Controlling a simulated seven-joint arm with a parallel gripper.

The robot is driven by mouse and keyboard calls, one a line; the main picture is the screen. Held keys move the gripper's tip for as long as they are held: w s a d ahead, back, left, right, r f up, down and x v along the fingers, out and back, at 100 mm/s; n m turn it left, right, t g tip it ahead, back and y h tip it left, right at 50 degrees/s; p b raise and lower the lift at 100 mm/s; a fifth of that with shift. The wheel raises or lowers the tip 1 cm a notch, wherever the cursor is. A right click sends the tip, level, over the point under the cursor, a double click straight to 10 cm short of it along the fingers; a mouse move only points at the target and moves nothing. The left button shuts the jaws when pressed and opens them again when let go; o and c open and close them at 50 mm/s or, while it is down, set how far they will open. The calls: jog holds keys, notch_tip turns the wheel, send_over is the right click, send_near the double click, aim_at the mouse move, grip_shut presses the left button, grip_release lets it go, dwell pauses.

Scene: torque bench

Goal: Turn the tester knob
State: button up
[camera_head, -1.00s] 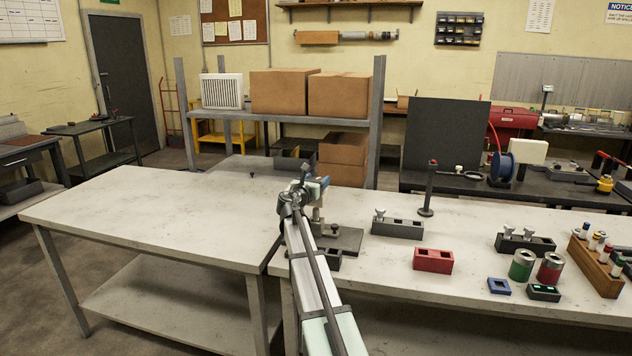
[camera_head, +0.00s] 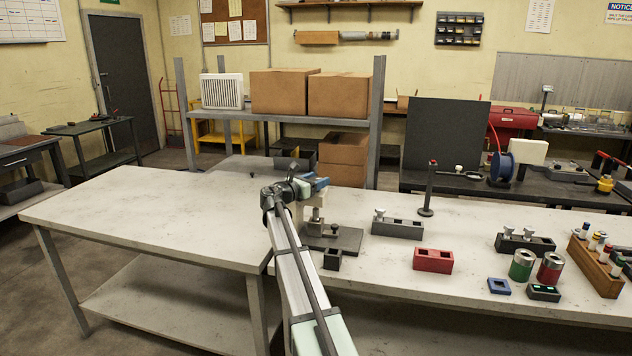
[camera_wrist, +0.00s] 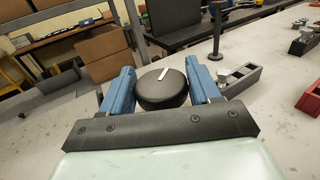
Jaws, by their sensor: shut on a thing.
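The tester knob (camera_wrist: 162,90) is round and black with a white pointer mark on its top face. In the wrist view it sits between the two blue fingers of my gripper (camera_wrist: 160,70), which is shut on its sides. The mark points up and slightly right in that view. In the head view my gripper (camera_head: 312,184) is at the top of the tester, and the knob is hidden there. The tester's pale body (camera_head: 313,200) stands on a dark base plate (camera_head: 345,238) on the bench.
A small black block (camera_head: 332,260) stands just in front of the base plate. A grey socket holder (camera_head: 397,229), a red block (camera_head: 433,260) and a dark upright post (camera_head: 430,190) are to the right. The bench's left part (camera_head: 150,215) is mostly clear.

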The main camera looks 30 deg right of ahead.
jog(key=shift+m+g, duration=0.4)
jog(key=shift+g, duration=0.2)
jog(key=o, duration=0.9)
jog(key=shift+o, duration=0.2)
jog(key=v, duration=1.3)
jog(key=shift+a+f, duration=0.2)
jog(key=shift+a, duration=0.2)
jog(key=shift+s, duration=0.1)
